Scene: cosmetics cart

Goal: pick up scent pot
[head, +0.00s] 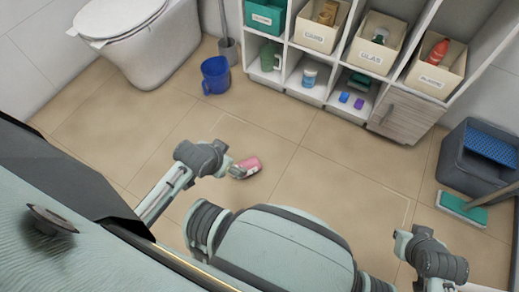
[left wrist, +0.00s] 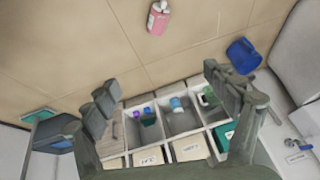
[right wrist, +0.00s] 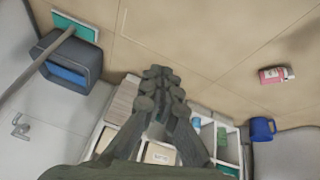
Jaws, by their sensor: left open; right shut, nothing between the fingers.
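No item is clearly marked as the scent pot, and I cannot tell which one it is. Candidates in the shelf's lower compartments are a white jar with a blue label (head: 309,76), a small blue item (head: 344,97) and a small purple item (head: 359,103). My left gripper (left wrist: 162,92) is open and empty, with its fingers wide apart above the floor and the shelf beyond. In the head view it appears beside a pink bottle (head: 248,166). My right gripper (right wrist: 158,72) is shut and empty, away from the shelf items.
The pink bottle also shows in the left wrist view (left wrist: 158,18), on the tiled floor. A blue bucket (head: 215,75) stands near the toilet (head: 135,35). A dark grey bin (head: 465,150) and a green-headed mop (head: 461,208) are at the right.

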